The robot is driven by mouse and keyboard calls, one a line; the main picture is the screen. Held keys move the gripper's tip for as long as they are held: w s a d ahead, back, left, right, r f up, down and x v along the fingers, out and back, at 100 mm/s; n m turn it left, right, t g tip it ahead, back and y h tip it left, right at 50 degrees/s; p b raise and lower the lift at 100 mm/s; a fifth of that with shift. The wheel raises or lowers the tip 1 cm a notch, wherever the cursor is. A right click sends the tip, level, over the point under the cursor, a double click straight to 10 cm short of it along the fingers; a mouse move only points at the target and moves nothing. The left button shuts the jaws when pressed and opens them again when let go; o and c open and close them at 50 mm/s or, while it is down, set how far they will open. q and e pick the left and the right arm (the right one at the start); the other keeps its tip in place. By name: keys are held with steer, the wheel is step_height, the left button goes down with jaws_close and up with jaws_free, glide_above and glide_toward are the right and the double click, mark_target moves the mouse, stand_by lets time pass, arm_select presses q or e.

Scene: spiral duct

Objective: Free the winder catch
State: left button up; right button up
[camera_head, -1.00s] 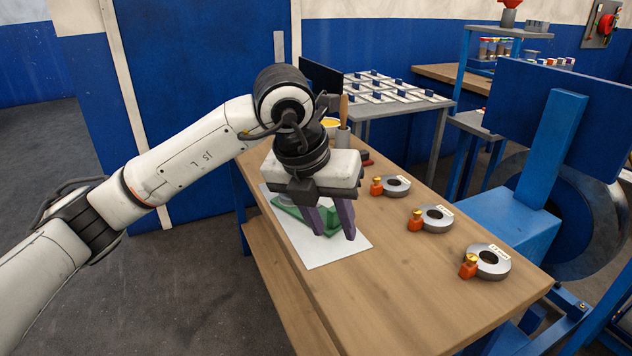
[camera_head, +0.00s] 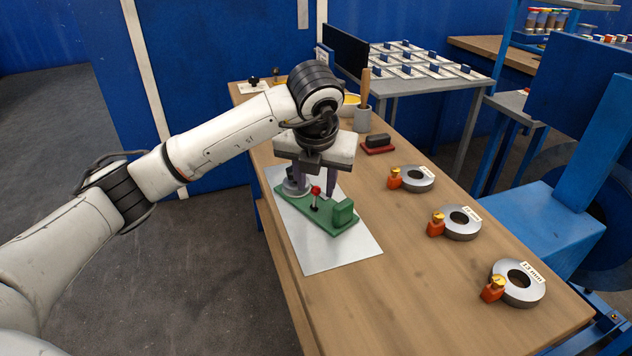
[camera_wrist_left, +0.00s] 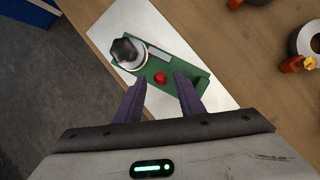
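A green fixture (camera_head: 337,226) lies on a pale sheet (camera_head: 338,254) on the wooden bench. It carries a small lever with a red knob (camera_head: 315,190), a raised green block at its near end, and a grey round part with a dark top (camera_head: 291,187) at its far end. I cannot tell which part is the winder catch. My left gripper (camera_head: 316,192) is over the fixture, fingers pointing down. In the left wrist view, the purple fingers of the gripper (camera_wrist_left: 160,82) are apart, with the red knob (camera_wrist_left: 160,78) visible between their tips. Contact cannot be told. My right gripper is not in view.
Three grey rings (camera_head: 460,222) with orange pieces stand along the right of the wooden bench (camera_head: 400,280). A dark block on a red base (camera_head: 378,144) and a grey cup with a wooden handle (camera_head: 362,118) are behind. Blue machinery (camera_head: 540,210) stands right.

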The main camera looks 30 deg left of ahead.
arm_select(q)
steer(key=shift+f, duration=0.25)
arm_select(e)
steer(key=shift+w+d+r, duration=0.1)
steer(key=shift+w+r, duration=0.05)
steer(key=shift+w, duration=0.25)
arm_select(q)
steer(key=shift+w, duration=0.1)
jaws_close()
steer(key=shift+w+r+g+p, duration=0.25)
steer(key=shift+g+p, duration=0.05)
steer(key=shift+p, duration=0.35)
steer(key=shift+w+d+g+p, duration=0.15)
steer(key=shift+w+g+p, duration=0.05)
steer(key=shift+g+p, duration=0.15)
steer(key=shift+w+d+f+g+y+p, duration=0.1)
steer(key=shift+w+g+y+p, duration=0.3)
steer(key=shift+g+p, duration=0.1)
steer(key=shift+w+f+m+g, duration=0.2)
steer(key=shift+m+g, duration=0.1)
steer(key=shift+g, duration=0.15)
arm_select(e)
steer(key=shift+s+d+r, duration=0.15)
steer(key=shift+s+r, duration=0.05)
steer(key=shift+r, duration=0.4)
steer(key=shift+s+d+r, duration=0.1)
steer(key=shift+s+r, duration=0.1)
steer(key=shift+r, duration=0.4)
arm_select(q)
steer(key=shift+s, duration=0.1)
